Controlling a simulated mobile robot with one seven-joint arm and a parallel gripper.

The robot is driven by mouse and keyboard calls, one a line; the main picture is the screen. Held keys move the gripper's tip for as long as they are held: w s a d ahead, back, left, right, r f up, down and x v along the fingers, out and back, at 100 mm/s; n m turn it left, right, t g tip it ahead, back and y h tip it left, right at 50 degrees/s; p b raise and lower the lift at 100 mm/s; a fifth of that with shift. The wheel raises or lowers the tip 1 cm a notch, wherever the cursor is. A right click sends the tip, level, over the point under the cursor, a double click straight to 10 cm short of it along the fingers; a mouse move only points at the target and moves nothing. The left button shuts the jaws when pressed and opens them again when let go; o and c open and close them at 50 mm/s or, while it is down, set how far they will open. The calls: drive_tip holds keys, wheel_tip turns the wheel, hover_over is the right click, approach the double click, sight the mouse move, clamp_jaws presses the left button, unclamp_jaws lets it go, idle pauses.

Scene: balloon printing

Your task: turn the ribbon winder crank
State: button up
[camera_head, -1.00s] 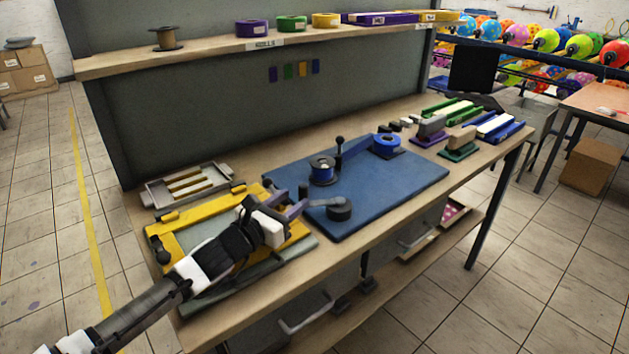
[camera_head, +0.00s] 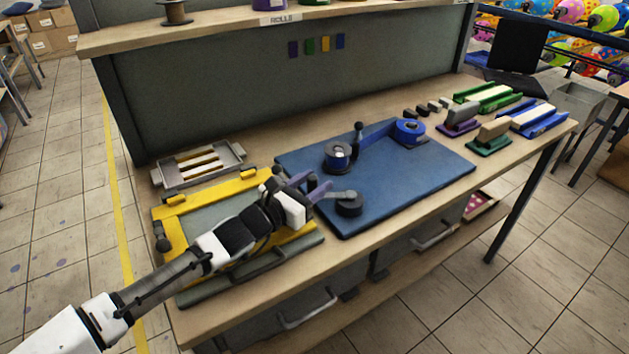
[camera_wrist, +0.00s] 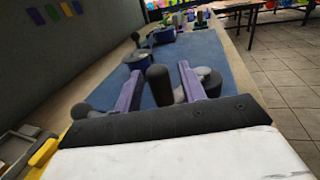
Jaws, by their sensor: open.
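The ribbon winder's crank stands near the front of the blue board (camera_head: 408,185). It has a dark round hub (camera_head: 348,207) and a grey arm (camera_head: 336,195) reaching left. My gripper (camera_head: 311,185) is at the arm's left end, with its purple fingers apart. In the wrist view, the dark crank knob (camera_wrist: 158,86) stands upright between the two fingers (camera_wrist: 160,72), with gaps visible on both sides. The hub lies behind the right finger there. A spool (camera_head: 337,156) and a blue ribbon roll (camera_head: 409,131) stand farther back on the board, with blue ribbon between them.
A yellow frame (camera_head: 180,222) lies under my arm, with a grey tray (camera_head: 199,166) behind it. A dark ball-shaped knob (camera_wrist: 80,111) is left of my fingers. Purple, green and blue stands, including a green one (camera_head: 489,146), are at the right. The board's right part is clear.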

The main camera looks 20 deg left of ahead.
clamp_jaws()
drive_tip(key=shift+f, duration=0.1)
drive_tip(key=shift+w+a+f+b, duration=0.15)
drive_tip(key=shift+w+b, duration=0.2)
drive_tip(key=shift+b, duration=0.85)
drive_tip(key=shift+w+r, duration=0.2)
drive_tip(key=shift+r, duration=0.1)
unclamp_jaws()
